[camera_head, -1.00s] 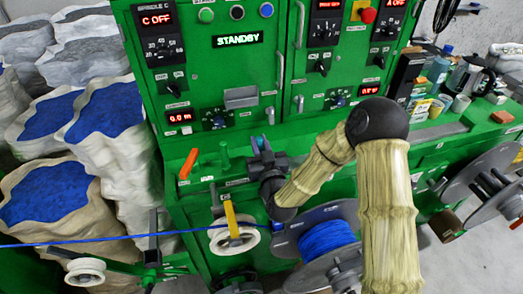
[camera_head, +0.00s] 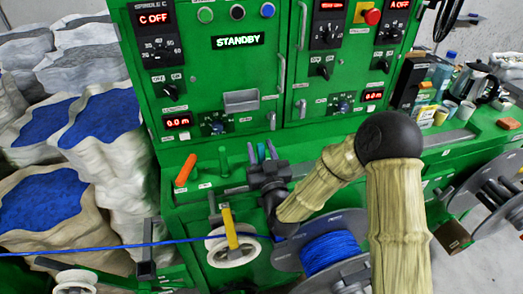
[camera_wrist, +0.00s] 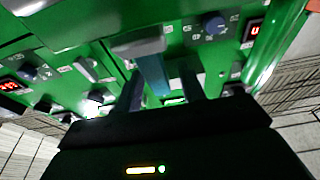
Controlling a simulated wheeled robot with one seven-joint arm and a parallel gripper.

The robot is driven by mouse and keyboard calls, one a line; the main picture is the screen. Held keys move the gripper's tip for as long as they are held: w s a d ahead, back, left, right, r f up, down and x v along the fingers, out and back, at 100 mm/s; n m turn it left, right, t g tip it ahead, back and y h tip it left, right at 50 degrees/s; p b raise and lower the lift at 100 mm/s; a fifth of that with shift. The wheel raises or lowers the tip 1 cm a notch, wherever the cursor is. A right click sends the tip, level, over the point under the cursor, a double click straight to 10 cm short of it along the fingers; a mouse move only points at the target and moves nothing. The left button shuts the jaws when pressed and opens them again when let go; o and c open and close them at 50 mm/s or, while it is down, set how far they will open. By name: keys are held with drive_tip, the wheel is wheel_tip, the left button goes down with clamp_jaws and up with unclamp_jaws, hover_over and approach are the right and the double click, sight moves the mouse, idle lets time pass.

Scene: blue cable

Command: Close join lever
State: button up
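On the green machine's ledge stand an orange lever (camera_head: 186,169), a green lever (camera_head: 224,162) and a teal lever (camera_head: 261,153). Their labels are too small to read, so I cannot tell by name which is the join lever. My gripper (camera_head: 262,152) is at the teal lever, with its fingers upright on either side. In the wrist view, the teal lever (camera_wrist: 153,74) stands between the two dark fingers of my gripper (camera_wrist: 160,88). The fingers are apart, and a gap shows on the right side. The lever's base is hidden behind my gripper.
A blue cable (camera_head: 110,246) runs from the left to a white pulley (camera_head: 233,250) under the ledge. A reel of blue cable (camera_head: 330,252) sits below my arm. The control panel rises behind the ledge. Cups and a kettle (camera_head: 475,80) stand at the right.

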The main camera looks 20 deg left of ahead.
sight(261, 146)
wheel_tip(261, 146, up, 10)
drive_tip(key=shift+b, duration=0.5)
idle(0.4)
